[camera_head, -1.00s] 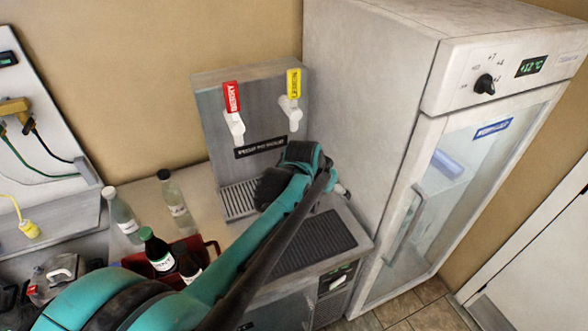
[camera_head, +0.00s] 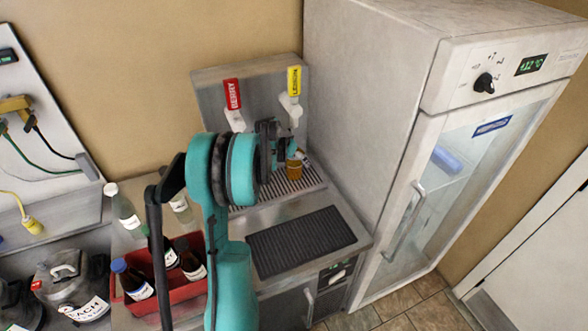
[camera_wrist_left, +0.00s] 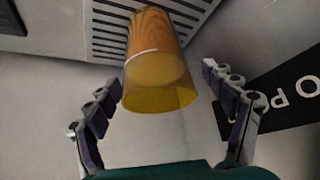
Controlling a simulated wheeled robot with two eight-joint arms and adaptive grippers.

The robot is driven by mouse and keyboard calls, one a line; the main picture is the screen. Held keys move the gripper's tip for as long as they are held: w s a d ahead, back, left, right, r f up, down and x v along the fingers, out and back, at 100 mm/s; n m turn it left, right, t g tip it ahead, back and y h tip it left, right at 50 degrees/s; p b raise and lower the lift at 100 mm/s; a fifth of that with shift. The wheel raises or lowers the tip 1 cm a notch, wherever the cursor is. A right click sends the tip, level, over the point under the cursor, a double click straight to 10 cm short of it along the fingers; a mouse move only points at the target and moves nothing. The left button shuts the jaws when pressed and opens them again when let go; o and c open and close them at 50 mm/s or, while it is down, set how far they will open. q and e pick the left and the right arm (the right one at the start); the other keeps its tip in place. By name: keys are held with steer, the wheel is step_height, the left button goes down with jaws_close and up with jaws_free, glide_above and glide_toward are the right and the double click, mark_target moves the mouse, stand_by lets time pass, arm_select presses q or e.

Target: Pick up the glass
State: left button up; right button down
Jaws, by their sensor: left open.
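The glass (camera_head: 292,168) holds an amber drink and stands on the drip tray (camera_head: 314,179) under the yellow LEMON tap (camera_head: 293,91). In the left wrist view the glass (camera_wrist_left: 158,62) appears large, between the two spread fingers of my left gripper (camera_wrist_left: 161,84). Gaps show on both sides, so the fingers are not closed on it. In the head view my left gripper (camera_head: 287,153) is right by the glass, and partly hides it. My right gripper is not in view.
A red BERRY tap (camera_head: 233,95) is left of the yellow one. A black mat (camera_head: 301,241) lies on the counter in front. A red crate (camera_head: 189,289) with bottles stands left, near clear bottles. A tall fridge (camera_head: 375,120) stands close on the right.

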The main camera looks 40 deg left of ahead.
arm_select(q)
steer(key=x, duration=0.3)
steer(key=shift+w+f+b, duration=0.1)
steer(key=shift+w+b, duration=0.15)
steer(key=shift+b, duration=0.05)
steer(key=c, duration=1.8)
